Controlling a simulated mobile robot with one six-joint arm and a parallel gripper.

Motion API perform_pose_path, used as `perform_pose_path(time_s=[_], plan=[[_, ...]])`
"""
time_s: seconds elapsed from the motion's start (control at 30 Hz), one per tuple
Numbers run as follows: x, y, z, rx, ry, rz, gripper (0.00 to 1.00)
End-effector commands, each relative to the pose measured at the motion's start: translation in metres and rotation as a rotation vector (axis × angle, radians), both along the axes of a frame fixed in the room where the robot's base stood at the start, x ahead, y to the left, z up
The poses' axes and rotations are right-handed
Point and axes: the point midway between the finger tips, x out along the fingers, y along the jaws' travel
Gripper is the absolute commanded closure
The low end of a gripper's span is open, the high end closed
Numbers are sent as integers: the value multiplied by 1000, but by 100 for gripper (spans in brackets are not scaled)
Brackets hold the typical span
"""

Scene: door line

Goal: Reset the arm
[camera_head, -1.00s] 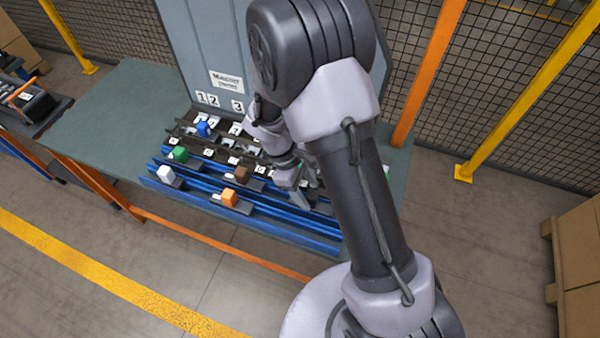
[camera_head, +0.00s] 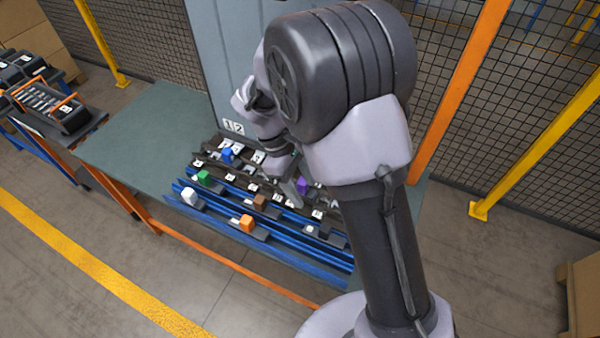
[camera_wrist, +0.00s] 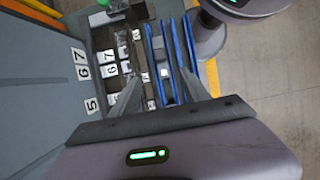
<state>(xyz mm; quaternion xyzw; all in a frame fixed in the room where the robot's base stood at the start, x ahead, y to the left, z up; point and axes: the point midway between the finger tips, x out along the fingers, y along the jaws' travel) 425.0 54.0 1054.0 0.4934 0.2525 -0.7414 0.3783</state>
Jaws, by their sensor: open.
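My gripper (camera_head: 296,182) is above the right part of the racks on the green table (camera_head: 140,125) in the head view. In the wrist view its two fingers (camera_wrist: 150,92) stand apart with nothing between them. My arm covers the right end of the racks in the head view.
A grey panel (camera_head: 215,60) stands behind the racks. An orange post (camera_head: 460,85) and mesh fence (camera_head: 525,110) are at the right. A side table with a dark toolbox (camera_head: 62,112) is at the left. Number labels (camera_wrist: 82,65) show in the wrist view.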

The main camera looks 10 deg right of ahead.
Motion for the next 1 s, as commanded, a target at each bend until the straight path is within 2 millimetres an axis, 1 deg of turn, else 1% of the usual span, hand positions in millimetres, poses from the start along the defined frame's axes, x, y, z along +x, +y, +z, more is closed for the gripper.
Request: perform_pose_path(time_s=[0.17, 0.27, 0.3, 0.37, 0.4, 0.47, 0.5, 0.53, 0.6, 0.7, 0.73, 0.83, 1.0], plan=[[-1, -1, 3, 7, -15, -19, 46], [-10, -4, 24, 50, -103, -138, 46], [-18, -7, 37, 79, -158, -219, 46], [-35, -11, 57, 133, -251, -362, 46], [-48, -13, 68, 171, -310, -460, 46], [-69, -16, 82, 233, -396, -607, 46], [-83, -17, 89, 277, -451, -704, 46], [-94, -18, 93, 310, -490, -777, 46], [-117, -18, 98, 391, -572, -934, 46], [-144, -18, 98, 493, -658, -1119, 46], [-150, -17, 97, 519, -677, -1163, 46], [-163, -16, 95, 582, -717, -1263, 46], [-168, -15, 96, 610, -732, -1309, 46]])
